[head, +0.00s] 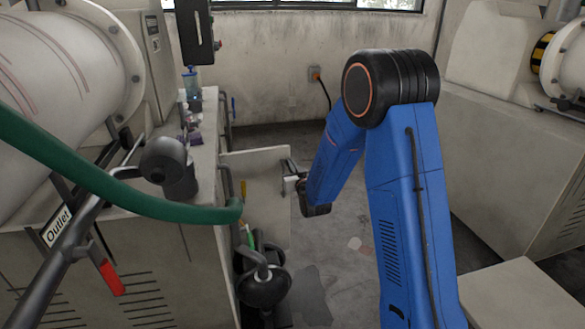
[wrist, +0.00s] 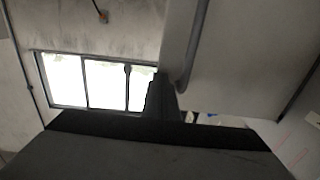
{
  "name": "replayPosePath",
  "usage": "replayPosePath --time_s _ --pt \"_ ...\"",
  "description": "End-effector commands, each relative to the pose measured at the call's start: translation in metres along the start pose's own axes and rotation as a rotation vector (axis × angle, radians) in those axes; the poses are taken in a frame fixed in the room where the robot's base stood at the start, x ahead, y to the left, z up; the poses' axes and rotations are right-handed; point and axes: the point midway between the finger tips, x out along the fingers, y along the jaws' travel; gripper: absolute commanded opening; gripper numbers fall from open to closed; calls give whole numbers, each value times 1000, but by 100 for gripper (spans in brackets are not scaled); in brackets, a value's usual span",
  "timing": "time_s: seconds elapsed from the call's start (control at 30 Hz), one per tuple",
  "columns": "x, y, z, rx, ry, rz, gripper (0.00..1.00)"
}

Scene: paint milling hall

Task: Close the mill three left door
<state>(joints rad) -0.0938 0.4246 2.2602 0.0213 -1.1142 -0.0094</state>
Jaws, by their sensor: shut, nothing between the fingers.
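A beige cabinet door (head: 262,200) stands open, sticking out to the right from the cabinet under the left mill. No label shows on it, so I cannot tell which door number it is. My gripper (head: 292,178) is at the door's free right edge, its fingers shut and empty. Whether they touch the door is unclear. In the wrist view my gripper (wrist: 162,98) shows dark in front of the edge of a pale panel (wrist: 245,60), which looks like the door. A grey bar (wrist: 192,45) runs along that panel's edge.
The left mill cabinet (head: 110,270) carries a drum (head: 60,75) and an outlet pipe with a red handle (head: 111,278). A green hose (head: 110,188) crosses in front. Dark rounded hardware (head: 264,285) stands below the door. Bare floor (head: 340,265) lies right of the door; another cabinet (head: 500,160) stands at right.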

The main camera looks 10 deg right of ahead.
Motion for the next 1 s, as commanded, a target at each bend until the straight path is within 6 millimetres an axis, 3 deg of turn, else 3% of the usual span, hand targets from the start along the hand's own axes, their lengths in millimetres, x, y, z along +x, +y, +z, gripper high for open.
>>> replayPosePath --time_s 0.37,0.57,1.0 --pt "2 1 0 0 0 -7 0" --pt "15 3 0 -1 0 -52 0" --pt "88 0 1 -2 0 -318 0"
